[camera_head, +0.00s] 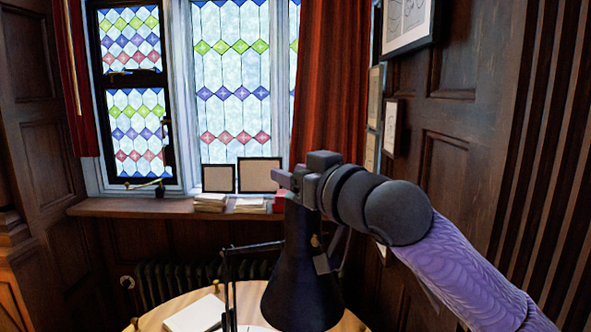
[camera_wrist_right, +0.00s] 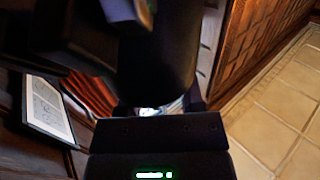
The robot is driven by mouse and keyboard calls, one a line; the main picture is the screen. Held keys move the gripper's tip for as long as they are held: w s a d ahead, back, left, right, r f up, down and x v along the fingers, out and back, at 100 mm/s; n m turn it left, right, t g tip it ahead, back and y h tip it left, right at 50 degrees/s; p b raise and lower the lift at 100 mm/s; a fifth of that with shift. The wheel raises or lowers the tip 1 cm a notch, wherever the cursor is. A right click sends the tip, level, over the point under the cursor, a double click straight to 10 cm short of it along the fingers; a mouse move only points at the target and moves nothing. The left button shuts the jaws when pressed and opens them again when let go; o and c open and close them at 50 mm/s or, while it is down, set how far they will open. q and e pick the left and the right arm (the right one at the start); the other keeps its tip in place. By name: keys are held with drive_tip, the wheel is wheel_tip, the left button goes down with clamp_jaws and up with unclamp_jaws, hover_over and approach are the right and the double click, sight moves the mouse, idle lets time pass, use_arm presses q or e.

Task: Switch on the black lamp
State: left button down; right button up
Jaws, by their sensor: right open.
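The black lamp (camera_head: 300,285) stands over the round table in the head view, with a dark cone-shaped shade that widens downward and a thin jointed arm at its left. My right gripper (camera_head: 284,179) is open at the upper part of the lamp, overlapping it in the picture. The gripper and wrist hide the lamp's top, and I cannot tell whether they touch it. In the right wrist view a large dark rounded form (camera_wrist_right: 155,65), probably the lamp, fills the space close in front of the gripper. I see no switch clearly. My left gripper is out of view.
The round wooden table (camera_head: 170,305) carries white paper (camera_head: 196,314). Behind it is a window sill (camera_head: 130,207) with frames and stacked papers (camera_head: 210,202). A red curtain (camera_head: 330,80) and a panelled wall with pictures (camera_head: 408,20) stand close on the right.

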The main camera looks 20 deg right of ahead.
drive_tip(key=shift+w+f, duration=0.1)
drive_tip(key=shift+w, duration=0.15)
clamp_jaws()
drive_tip(key=shift+h, duration=0.3)
drive_tip(key=m+t+h, duration=0.1)
drive_tip(key=m+h, duration=0.1)
drive_tip(key=shift+d+h, duration=0.15)
drive_tip(key=shift+h, duration=0.15)
drive_tip(key=m+h, duration=0.1)
drive_tip(key=h, duration=0.1)
drive_tip(key=m+h, duration=0.1)
drive_tip(key=h, duration=0.1)
drive_tip(key=m+h+b, duration=0.1)
drive_tip(key=shift+d+m+h, duration=0.25)
drive_tip(key=shift+m+h, duration=0.15)
drive_tip(key=m+g+h, duration=0.1)
drive_tip(key=m+h, duration=0.1)
drive_tip(key=m+g+h+b, duration=0.1)
drive_tip(key=m+h, duration=0.1)
drive_tip(key=h, duration=0.1)
drive_tip(key=d+m+g+h, duration=0.1)
drive_tip(key=m+h, duration=0.1)
drive_tip(key=h, duration=0.1)
drive_tip(key=shift+s+g, duration=0.25)
drive_tip(key=shift+g, duration=0.05)
drive_tip(key=shift+h, duration=0.4)
unclamp_jaws()
